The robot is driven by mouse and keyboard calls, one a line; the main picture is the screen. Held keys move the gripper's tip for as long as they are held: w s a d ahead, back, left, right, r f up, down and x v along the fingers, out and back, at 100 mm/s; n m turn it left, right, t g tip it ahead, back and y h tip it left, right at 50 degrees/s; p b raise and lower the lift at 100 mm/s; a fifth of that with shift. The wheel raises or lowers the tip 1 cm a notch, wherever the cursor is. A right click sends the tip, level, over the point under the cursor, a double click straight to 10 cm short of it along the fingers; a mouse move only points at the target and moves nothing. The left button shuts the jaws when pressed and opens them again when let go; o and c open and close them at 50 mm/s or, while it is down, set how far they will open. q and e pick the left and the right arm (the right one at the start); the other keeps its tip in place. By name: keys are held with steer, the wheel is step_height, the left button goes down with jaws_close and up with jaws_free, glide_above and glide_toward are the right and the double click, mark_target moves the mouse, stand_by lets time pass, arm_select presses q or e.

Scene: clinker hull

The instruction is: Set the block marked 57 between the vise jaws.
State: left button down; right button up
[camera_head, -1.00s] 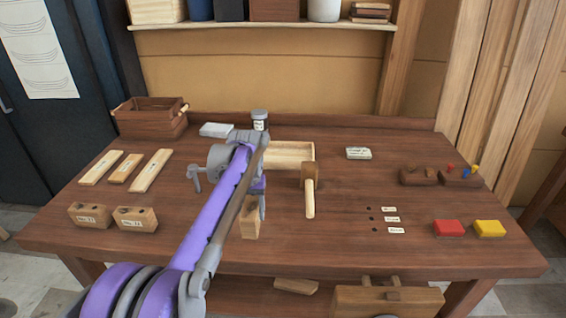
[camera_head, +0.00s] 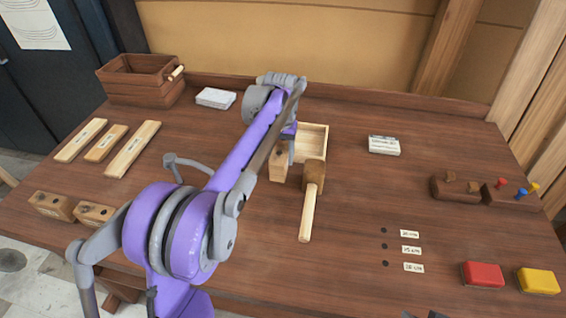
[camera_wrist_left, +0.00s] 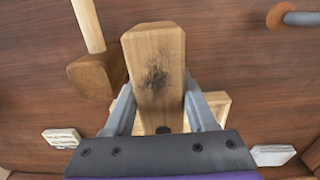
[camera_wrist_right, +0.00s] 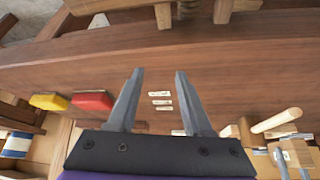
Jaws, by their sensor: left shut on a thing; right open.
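A pale wooden block (camera_head: 280,162) is held by my left gripper (camera_head: 289,143), beside the mallet head. In the left wrist view the block (camera_wrist_left: 155,75) sits between the fingers (camera_wrist_left: 160,108), with a dark smudge on its face; no number is readable. Two more wooden blocks (camera_head: 52,205) (camera_head: 95,213) with small labels, too small to read, stand at the front left. My right gripper (camera_wrist_right: 160,75) is open and empty in the right wrist view. Wooden parts at that view's top, probably the vise (camera_wrist_right: 163,14), lie at the bench front edge; its jaws are not clearly seen.
A mallet (camera_head: 311,195) and shallow tray (camera_head: 312,138) are next to the held block. Flat strips (camera_head: 132,148) and a crate (camera_head: 142,85) are at left. Red (camera_head: 483,274) and yellow (camera_head: 538,281) boxes stand front right.

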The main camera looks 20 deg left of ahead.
arm_select(q)
steer(key=f, duration=0.4)
steer(key=shift+s+f, duration=0.2)
steer(key=shift+s, duration=0.1)
steer(key=shift+w+f, duration=0.15)
steer(key=shift+f, duration=1.9)
arm_select(e)
steer(key=shift+s+f, duration=0.2)
steer(key=shift+s, duration=0.05)
arm_select(q)
steer(key=c, duration=0.7)
jaws_free()
steer(key=shift+f, duration=0.2)
steer(key=o, duration=0.5)
steer(key=shift+r, duration=0.1)
arm_select(e)
steer(key=shift+f, duration=0.1)
